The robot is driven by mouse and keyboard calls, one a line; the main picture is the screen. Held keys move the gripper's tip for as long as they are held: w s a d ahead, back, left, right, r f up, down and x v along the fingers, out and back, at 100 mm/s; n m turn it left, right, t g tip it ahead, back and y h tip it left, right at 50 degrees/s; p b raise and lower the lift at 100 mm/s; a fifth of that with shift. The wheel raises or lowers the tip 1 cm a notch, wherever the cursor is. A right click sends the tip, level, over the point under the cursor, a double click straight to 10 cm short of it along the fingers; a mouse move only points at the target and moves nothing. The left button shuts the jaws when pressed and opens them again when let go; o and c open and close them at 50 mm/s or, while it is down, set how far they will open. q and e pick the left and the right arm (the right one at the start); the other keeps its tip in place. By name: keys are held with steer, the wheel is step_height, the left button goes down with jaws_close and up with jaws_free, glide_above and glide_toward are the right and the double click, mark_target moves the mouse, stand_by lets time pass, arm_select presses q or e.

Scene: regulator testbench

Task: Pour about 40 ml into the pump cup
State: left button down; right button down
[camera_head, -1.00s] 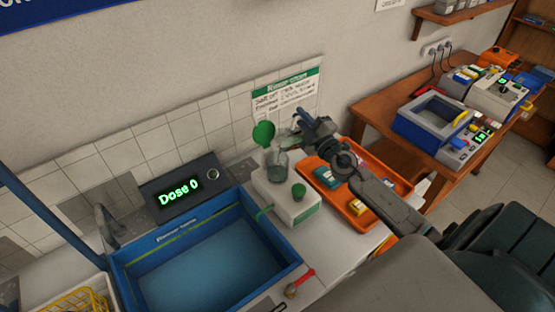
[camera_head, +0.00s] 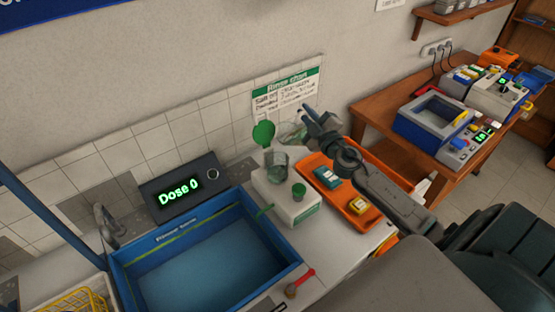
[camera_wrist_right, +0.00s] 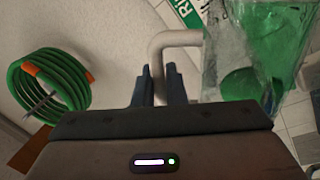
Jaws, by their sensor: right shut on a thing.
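The white pump box (camera_head: 287,208) stands right of the blue sink. A clear cup (camera_head: 277,159) sits on its back part, below a raised green disc-shaped lid (camera_head: 263,134). My right gripper (camera_head: 306,119) is above and right of the cup. In the right wrist view, its fingers (camera_wrist_right: 160,86) are shut on the grey bent handle (camera_wrist_right: 173,40) of a clear jug (camera_wrist_right: 232,55). Green shows through the jug wall. In the head view the jug (camera_head: 291,132) is small and partly hidden; its liquid level cannot be told. My left gripper is out of view.
A display (camera_head: 180,193) reads "Dose 0". The blue sink (camera_head: 205,262) lies left, an orange tray (camera_head: 337,200) right. A coiled green hose (camera_wrist_right: 48,86) shows in the wrist view.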

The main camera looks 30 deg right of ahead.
steer(key=shift+d+m, duration=0.15)
steer(key=shift+m, duration=0.15)
steer(key=shift+d+f+m+h+b, duration=0.2)
steer(key=shift+f+m+h+b, duration=0.2)
steer(key=shift+f+m+b, duration=0.6)
steer(key=shift+d+r+m, duration=0.25)
steer(key=shift+m, duration=0.35)
stand_by(0.7)
